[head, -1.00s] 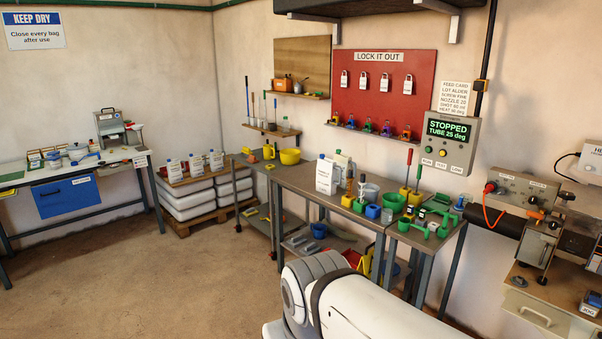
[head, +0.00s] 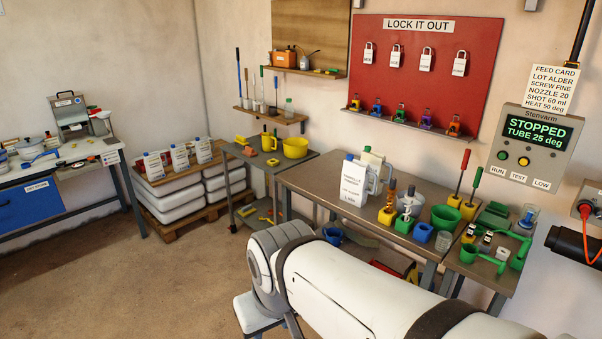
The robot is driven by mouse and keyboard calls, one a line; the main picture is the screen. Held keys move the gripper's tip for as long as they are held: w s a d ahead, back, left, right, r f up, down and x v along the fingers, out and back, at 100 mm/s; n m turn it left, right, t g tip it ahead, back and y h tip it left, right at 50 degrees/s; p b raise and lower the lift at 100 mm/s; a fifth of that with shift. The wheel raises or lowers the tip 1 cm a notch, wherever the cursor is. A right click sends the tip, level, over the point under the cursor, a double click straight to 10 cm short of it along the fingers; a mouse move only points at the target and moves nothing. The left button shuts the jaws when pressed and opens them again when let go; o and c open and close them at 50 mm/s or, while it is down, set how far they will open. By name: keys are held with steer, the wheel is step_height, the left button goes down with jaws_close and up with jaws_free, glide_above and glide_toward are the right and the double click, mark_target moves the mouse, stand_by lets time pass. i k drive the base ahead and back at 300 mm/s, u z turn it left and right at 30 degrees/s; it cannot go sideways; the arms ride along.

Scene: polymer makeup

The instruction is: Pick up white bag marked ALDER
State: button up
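The lettering on all of these is too small to read surely, so I cannot tell which is marked ALDER. My white arm crosses the lower middle of the view. My gripper is not visible.
Behind the bench bag is a pale jug (head: 374,168). To its right are yellow and blue blocks, a green bowl (head: 445,217) and upright screwdrivers. A feed card (head: 549,88) on the wall reads LOT ALDER. Open floor (head: 80,285) lies at the left.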

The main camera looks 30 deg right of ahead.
mark_target(356, 174)
steer(key=i, duration=1)
steer(key=z, duration=1.25)
steer(key=i, duration=1.65)
steer(key=z, duration=0.05)
